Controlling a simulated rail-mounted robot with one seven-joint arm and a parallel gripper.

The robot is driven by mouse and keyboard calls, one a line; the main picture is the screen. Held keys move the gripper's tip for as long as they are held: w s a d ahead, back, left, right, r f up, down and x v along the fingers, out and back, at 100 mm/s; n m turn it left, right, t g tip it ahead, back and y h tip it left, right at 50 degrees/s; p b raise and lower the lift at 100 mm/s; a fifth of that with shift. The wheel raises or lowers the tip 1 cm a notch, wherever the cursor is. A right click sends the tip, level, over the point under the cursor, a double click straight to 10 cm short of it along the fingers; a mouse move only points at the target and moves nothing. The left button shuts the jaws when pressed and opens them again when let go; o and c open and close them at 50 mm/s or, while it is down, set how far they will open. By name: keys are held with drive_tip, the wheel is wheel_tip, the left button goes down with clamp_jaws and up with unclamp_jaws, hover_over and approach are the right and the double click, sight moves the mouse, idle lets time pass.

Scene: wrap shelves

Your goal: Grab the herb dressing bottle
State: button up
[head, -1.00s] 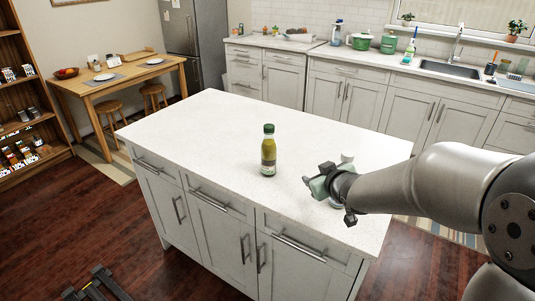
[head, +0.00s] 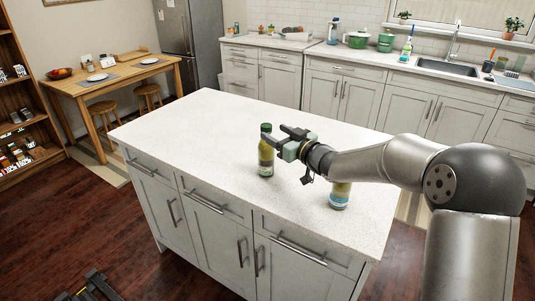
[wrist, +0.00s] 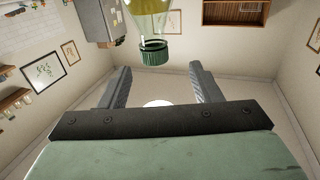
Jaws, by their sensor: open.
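A bottle of yellow-green dressing with a dark green cap (head: 265,160) stands upright on the white island top (head: 210,120); its label is too small to read, but its look fits the herb dressing. In the wrist view the bottle (wrist: 150,20) shows upside down at the top edge, its cap in line with the gap between my fingers. My gripper (head: 279,136) is open and empty, just right of the bottle's upper part, fingers pointing at it. In the wrist view both fingers of my gripper (wrist: 160,68) stand apart, with the bottle beyond their tips.
A second bottle (head: 340,197) with a pale label stands near the island's front right, its top hidden behind my arm. The island's left and back are clear.

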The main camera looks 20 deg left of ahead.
sight(270, 128)
drive_tip(key=shift+w+p+x, duration=0.15)
drive_tip(key=shift+p+x, duration=0.35)
drive_tip(key=shift+x, duration=1)
drive_tip(key=shift+w+p+x, duration=0.15)
drive_tip(key=shift+p+x, duration=0.3)
drive_tip(key=shift+x, duration=1.05)
drive_tip(key=shift+d+f, duration=0.1)
drive_tip(key=shift+d, duration=0.1)
clamp_jaws()
